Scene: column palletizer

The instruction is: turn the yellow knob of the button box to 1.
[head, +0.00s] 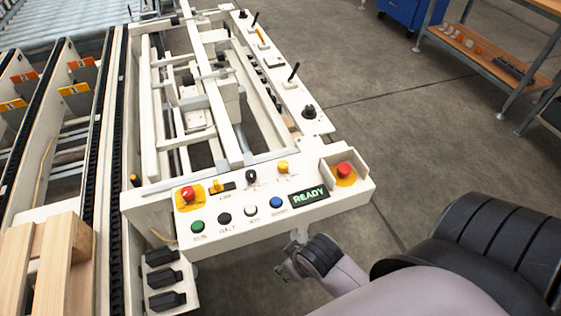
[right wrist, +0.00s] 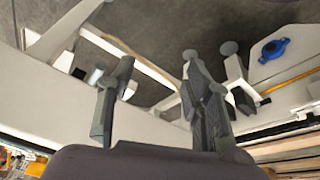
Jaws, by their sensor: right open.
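The button box (head: 236,232) is a white panel at the front of the machine. A small yellow knob (head: 283,167) stands on its back row, right of a black knob (head: 251,176) and left of a red mushroom button (head: 344,170). Its pointing direction is too small to read. Another yellow-and-black part (head: 223,187) sits left of the black knob. My right gripper (head: 296,240) is just off the front edge of the box, apart from the knob. In the right wrist view it (right wrist: 155,90) is open and empty. My left gripper is out of view.
A green READY display (head: 309,197) and a row of round buttons, including a blue one (head: 276,203), lie on the panel. Black handles (head: 165,277) stick out at lower left. Wooden boards (head: 55,262) lie at left. Open floor (head: 420,150) is on the right.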

